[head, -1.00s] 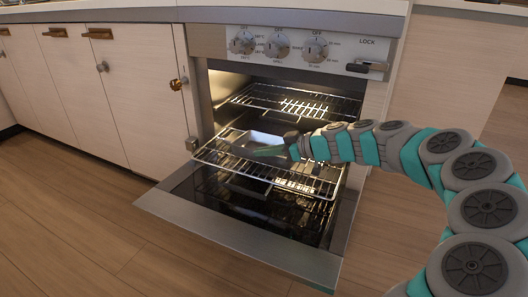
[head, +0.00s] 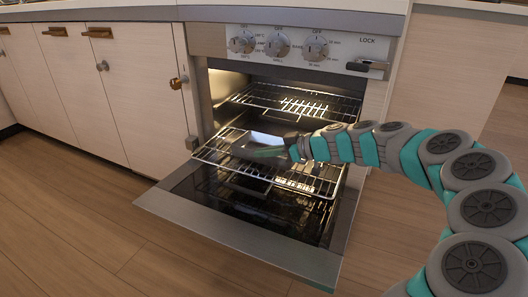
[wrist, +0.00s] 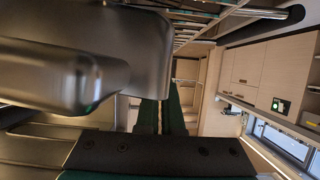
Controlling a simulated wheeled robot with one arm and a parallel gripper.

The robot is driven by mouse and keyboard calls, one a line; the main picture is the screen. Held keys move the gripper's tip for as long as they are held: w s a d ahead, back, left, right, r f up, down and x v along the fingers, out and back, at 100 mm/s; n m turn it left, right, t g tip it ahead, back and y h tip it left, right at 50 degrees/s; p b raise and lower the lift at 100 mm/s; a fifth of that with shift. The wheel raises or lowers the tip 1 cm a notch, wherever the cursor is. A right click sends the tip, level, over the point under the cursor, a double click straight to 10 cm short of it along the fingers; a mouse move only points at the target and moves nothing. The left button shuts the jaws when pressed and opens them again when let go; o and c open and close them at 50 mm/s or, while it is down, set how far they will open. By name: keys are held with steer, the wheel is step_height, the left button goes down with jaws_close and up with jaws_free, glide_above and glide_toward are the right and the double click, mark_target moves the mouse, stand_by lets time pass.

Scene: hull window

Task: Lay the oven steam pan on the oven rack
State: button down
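The oven steam pan (head: 241,149) is a shallow grey pan inside the open oven, at the level of the lower oven rack (head: 222,164). This wire rack is slid partly out over the lowered door. The pan seems to lie on the rack or just above it; I cannot tell which. My gripper (head: 274,152) reaches in from the right, at the pan's right part. In the wrist view, two dark green fingers (wrist: 161,115) show side by side with a narrow gap. Whether they grip the pan's edge is not clear.
The oven door (head: 240,235) hangs open, low in front. An upper rack (head: 290,101) sits above the pan, limiting headroom. Control knobs (head: 278,45) are above the opening. Cabinets (head: 90,90) stand at the left, and the floor in front is free.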

steer(key=c, duration=1.5)
jaws_free()
steer(key=o, duration=0.5)
steer(key=shift+r+p, duration=0.5)
steer(key=shift+r, duration=2.55)
